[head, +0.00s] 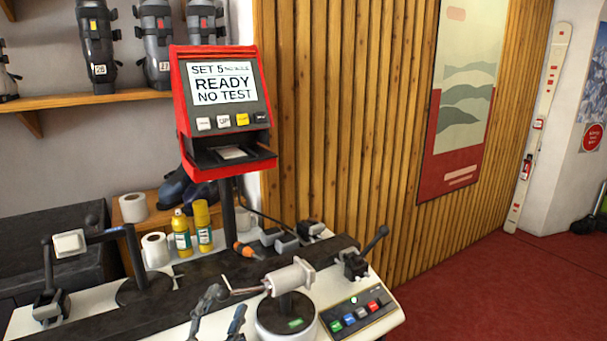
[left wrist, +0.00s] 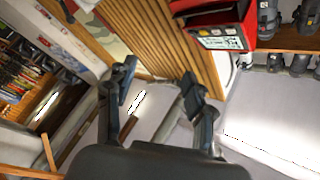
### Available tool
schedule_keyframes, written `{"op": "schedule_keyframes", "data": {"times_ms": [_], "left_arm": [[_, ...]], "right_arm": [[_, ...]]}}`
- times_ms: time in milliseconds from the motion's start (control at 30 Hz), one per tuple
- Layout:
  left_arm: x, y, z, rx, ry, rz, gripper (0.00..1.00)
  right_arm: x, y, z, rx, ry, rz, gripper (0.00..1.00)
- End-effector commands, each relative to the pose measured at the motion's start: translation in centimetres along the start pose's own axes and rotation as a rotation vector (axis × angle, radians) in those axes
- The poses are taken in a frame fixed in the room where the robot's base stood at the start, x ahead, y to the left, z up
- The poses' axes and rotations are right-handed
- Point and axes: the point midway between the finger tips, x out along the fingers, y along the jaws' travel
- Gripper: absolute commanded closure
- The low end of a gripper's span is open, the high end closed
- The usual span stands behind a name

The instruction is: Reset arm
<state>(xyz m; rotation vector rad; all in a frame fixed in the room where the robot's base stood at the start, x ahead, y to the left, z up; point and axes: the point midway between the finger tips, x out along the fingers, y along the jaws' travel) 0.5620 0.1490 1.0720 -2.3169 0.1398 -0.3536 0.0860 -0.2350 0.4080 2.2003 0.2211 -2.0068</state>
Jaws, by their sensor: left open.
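I cannot tell which of these is the arm to be reset. My left gripper (head: 222,312) is at the front bottom edge, left of the round base, open and empty. Its two fingers stand apart in the left wrist view (left wrist: 157,88). The red display unit (head: 222,110) reads "READY NO TEST". My right gripper is not in view.
A button panel (head: 358,312) with a lit green light is at the bench's right. Yellow bottles (head: 203,225) and white paper rolls (head: 155,249) stand behind. A black lever (head: 372,243) rises at the right.

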Motion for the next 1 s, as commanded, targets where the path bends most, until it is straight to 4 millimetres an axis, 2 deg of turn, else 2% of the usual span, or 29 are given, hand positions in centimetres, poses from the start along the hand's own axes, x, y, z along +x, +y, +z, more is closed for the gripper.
{"op": "schedule_keyframes", "data": {"times_ms": [33,133,200,300,400,533,800,1000], "left_arm": [[-1.9,0.5,2.5,-0.082,-0.134,0.004,0.46],[-6.4,2.1,7.5,-0.234,-0.417,0.038,0.46],[-10.4,4.0,10.3,-0.331,-0.610,0.086,0.46],[-16.1,6.6,12.6,-0.437,-0.839,0.171,0.46],[-20.8,8.6,13.3,-0.507,-1.005,0.254,0.46],[-25.8,10.6,13.2,-0.572,-1.166,0.353,0.46],[-34.5,13.1,11.0,-0.666,-1.415,0.552,0.46],[-34.2,16.9,14.7,-0.659,-1.432,0.563,0.46]], "right_arm": [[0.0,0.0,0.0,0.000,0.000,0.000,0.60],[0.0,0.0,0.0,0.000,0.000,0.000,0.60],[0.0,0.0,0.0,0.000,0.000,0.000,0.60],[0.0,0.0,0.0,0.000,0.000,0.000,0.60],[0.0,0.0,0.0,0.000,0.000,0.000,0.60],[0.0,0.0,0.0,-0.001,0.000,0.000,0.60],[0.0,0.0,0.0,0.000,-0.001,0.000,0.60],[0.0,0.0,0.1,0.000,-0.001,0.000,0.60]]}}
